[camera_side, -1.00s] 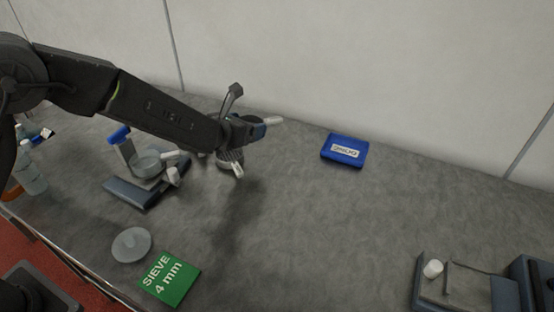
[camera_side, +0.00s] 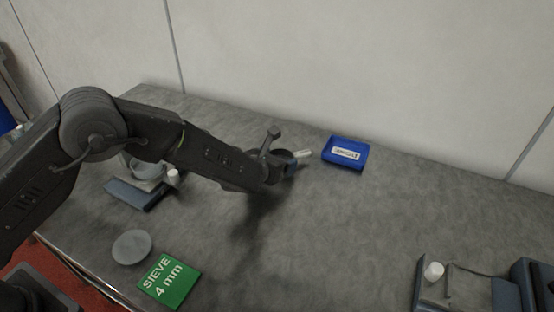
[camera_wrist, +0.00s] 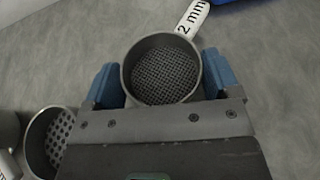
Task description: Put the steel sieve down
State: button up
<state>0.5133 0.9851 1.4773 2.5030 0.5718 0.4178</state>
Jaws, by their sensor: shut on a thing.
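My gripper (camera_wrist: 162,82) is shut on a round steel sieve (camera_wrist: 165,70) with fine mesh, its blue fingers on either side of the rim. A white tag reading "2 mm" (camera_wrist: 192,18) sticks out from the sieve. In the side view my gripper (camera_side: 284,165) is in front of the blue tray, to its left, and the sieve's white tag (camera_side: 302,154) points toward the tray. The arm hides much of the sieve there. I cannot tell whether the sieve touches the bench. A green card reading "SIEVE 4 mm" (camera_side: 168,280) lies at the front, beside a flat grey disc (camera_side: 131,247).
A blue tray (camera_side: 345,153) with a white label stands near the wall. A second sieve with larger holes (camera_wrist: 47,138) is at lower left in the wrist view. A dark scale-like device (camera_side: 136,194) is at left, a machine (camera_side: 468,288) at right. The middle bench is clear.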

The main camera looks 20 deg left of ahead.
jog(key=o, duration=0.9)
jog(key=shift+f, duration=0.1)
jog(key=shift+o, duration=0.2)
